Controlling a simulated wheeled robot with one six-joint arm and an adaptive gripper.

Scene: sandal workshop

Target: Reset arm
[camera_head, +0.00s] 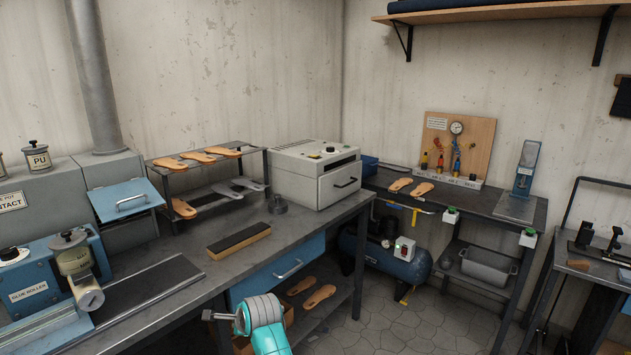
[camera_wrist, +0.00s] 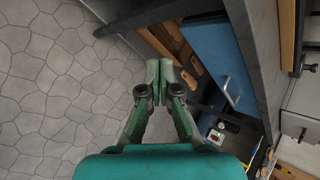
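My gripper (camera_wrist: 159,72) shows in the wrist view. Its two green-grey fingers come together at the tips with nothing seen between them. It is over the grey stone floor (camera_wrist: 60,80), beside the bench's lower shelf. In the head view my teal and grey arm (camera_head: 268,335) rises at the bottom middle, in front of the blue drawer (camera_head: 280,275). I cannot make out the fingertips in that view. The blue drawer also shows in the wrist view (camera_wrist: 222,58), to the right of the fingers.
The workbench (camera_head: 330,220) carries a sole rack (camera_head: 260,160), a grey oven-like box (camera_head: 318,172) and a long black-topped block (camera_head: 239,240). The glue roller (camera_head: 45,285) stands left. A blue compressor tank (camera_head: 400,262) lies under the back table. The floor (camera_head: 400,325) at lower right is clear.

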